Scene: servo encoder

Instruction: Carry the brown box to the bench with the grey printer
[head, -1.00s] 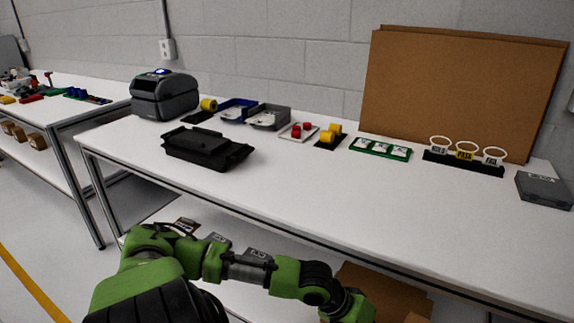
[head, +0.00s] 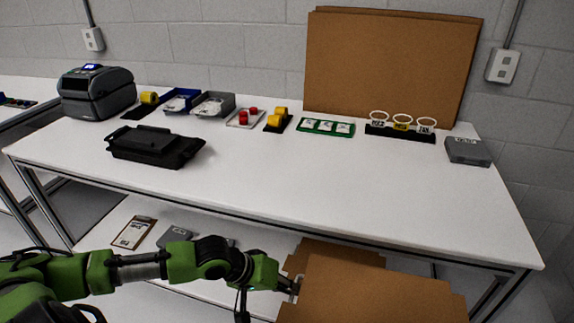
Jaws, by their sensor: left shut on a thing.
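The brown box (head: 365,292) is at the bottom of the head view, in front of the bench, with its flaps standing open. My left gripper (head: 293,287) is shut on the box's left side; its fingertips are partly hidden there. The bench (head: 300,190) has a white top and a lower shelf. The grey printer (head: 97,93) stands at the back left of this bench top, its small screen lit blue. My right gripper is not in view.
A black case (head: 154,147) lies near the bench's front left. Blue and grey bins, yellow rolls, a green card tray (head: 326,127) and a grey flat box (head: 467,151) line the back. Brown boards (head: 392,62) lean on the wall. The front middle and right of the top are clear.

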